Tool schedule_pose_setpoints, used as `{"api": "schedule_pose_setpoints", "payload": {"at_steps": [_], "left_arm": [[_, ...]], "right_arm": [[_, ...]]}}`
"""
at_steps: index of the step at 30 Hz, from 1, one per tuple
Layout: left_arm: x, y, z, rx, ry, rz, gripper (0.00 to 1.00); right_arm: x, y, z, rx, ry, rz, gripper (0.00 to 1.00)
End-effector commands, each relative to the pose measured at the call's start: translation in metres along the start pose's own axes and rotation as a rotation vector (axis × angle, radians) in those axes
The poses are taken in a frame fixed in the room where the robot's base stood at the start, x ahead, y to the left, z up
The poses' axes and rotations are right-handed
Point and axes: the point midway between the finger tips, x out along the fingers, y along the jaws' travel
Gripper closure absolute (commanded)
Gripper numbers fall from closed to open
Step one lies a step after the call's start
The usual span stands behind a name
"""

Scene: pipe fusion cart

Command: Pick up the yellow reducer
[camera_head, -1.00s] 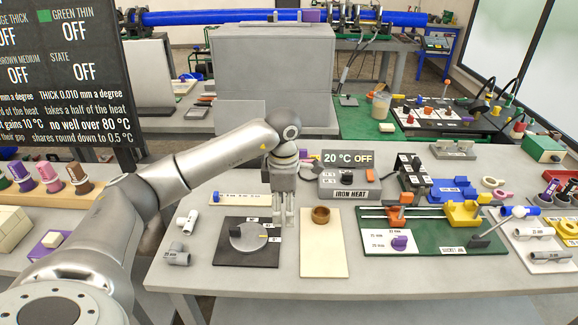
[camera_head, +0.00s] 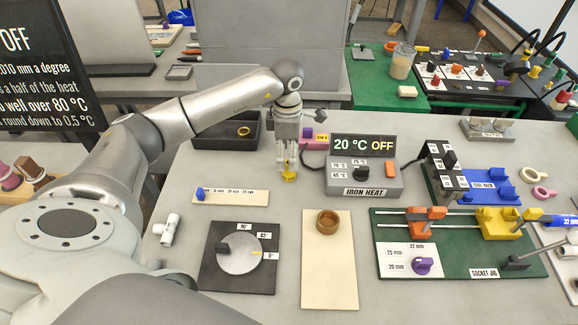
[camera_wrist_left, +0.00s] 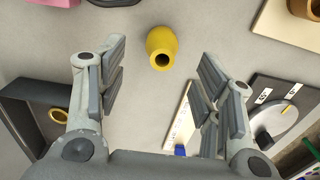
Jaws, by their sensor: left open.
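The yellow reducer (camera_head: 289,173) stands on the grey table, just left of the iron heat box. In the left wrist view the yellow reducer (camera_wrist_left: 161,48) is a tapered piece with a dark opening, lying ahead of the fingers and apart from them. My left gripper (camera_head: 287,164) points down over it in the head view, its fingertips overlapping the reducer's upper part. In the wrist view my left gripper (camera_wrist_left: 158,85) is open, with nothing between its fingers. My right gripper is not in view.
The iron heat box (camera_head: 365,178) stands close on the right. A black tray (camera_head: 225,134) with a yellow ring is behind on the left. A cream board (camera_head: 329,275) with a brown ring and a black dial plate (camera_head: 216,277) lie in front. A socket jig (camera_head: 455,262) is at right.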

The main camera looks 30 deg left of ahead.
Motion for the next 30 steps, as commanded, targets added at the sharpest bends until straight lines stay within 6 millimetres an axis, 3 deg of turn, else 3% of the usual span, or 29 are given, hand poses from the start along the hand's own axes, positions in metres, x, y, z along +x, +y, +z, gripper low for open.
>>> {"api": "schedule_pose_setpoints", "payload": {"at_steps": [7, 15, 24, 30], "left_arm": [[0.019, -0.002, 0.001, 0.0, 0.001, -0.002, 0.4], [0.057, -0.004, 0.003, 0.0, 0.001, -0.002, 0.4], [0.064, -0.004, 0.003, 0.0, 0.001, 0.001, 0.4], [0.063, -0.004, 0.003, 0.0, 0.001, 0.001, 0.66]], "right_arm": [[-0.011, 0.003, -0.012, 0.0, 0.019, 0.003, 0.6], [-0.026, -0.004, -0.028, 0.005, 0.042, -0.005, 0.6], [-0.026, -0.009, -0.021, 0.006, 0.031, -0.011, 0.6], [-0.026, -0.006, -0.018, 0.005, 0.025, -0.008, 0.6]]}}
